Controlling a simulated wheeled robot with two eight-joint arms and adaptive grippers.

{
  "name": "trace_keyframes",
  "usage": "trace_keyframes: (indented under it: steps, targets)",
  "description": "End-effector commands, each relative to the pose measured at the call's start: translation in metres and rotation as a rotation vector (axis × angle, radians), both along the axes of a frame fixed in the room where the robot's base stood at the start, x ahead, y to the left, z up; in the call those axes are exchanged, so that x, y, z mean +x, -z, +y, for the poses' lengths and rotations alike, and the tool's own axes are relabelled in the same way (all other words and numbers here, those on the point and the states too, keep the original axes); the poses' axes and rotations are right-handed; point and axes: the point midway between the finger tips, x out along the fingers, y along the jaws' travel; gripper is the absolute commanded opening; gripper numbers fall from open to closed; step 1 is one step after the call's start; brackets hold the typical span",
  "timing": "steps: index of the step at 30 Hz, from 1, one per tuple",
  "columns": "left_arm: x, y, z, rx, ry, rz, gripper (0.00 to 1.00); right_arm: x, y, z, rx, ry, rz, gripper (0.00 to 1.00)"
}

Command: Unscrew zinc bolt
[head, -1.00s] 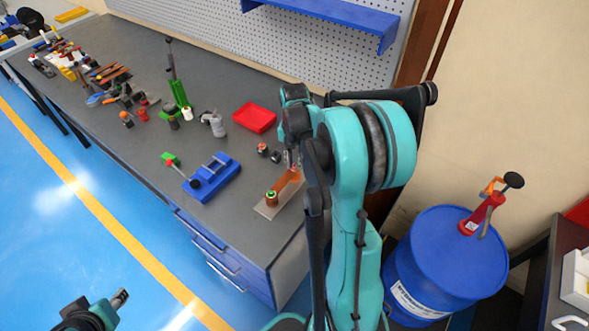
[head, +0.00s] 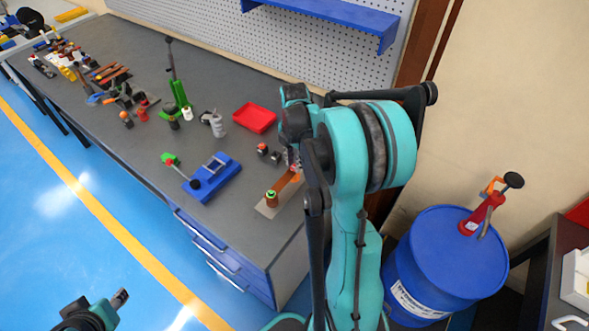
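A copper busbar piece (head: 284,187) with an orange-brown cylinder (head: 271,198) at its near end stands on a flat plate (head: 266,210) near the bench's right front corner. My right gripper (head: 292,165) is at the far end of the copper piece, pointing down. Its fingers are small and partly hidden by my arm, so I cannot tell whether they are open or touch anything. I cannot make out a zinc bolt there. My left gripper (head: 120,299) is low at the left, over the blue floor, away from the bench. Its finger gap is not clear.
A blue bender tool (head: 214,178), a red tray (head: 255,118) and two small dark round parts (head: 269,153) lie near the work area. A green press (head: 177,92) and many hand tools stand farther left. A blue drum (head: 446,250) stands right of the bench.

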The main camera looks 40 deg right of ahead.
Motion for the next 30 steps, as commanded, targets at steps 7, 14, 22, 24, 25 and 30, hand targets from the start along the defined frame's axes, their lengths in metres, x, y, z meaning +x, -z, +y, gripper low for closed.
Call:
trace_keyframes:
  steps: [7, 14, 22, 24, 25, 30]
  targets:
    - [0.0000, 0.0000, 0.0000, 0.000, 0.000, 0.000, 0.40, 0.0000, 0.0000, 0.0000, 0.000, 0.010, 0.000, 0.24]
    - [0.0000, 0.0000, 0.0000, 0.000, 0.000, 0.000, 0.40, 0.0000, 0.0000, -0.0001, 0.000, 0.313, 0.000, 0.24]
    - [0.0000, 0.0000, 0.0000, 0.000, 0.000, 0.000, 0.40, 0.0000, 0.0000, -0.0001, 0.000, 0.501, 0.000, 0.24]
    - [0.0000, 0.0000, 0.0000, 0.000, 0.000, 0.000, 0.40, 0.0000, 0.0000, -0.0001, 0.000, 0.499, 0.000, 0.24]
    - [0.0000, 0.0000, 0.0000, 0.000, 0.000, 0.000, 0.40, 0.0000, 0.0000, -0.0001, 0.000, 0.499, 0.000, 0.24]
    - [0.0000, 0.0000, 0.0000, 0.000, 0.000, 0.000, 0.40, 0.0000, 0.0000, -0.0001, 0.000, 0.537, 0.000, 0.24]
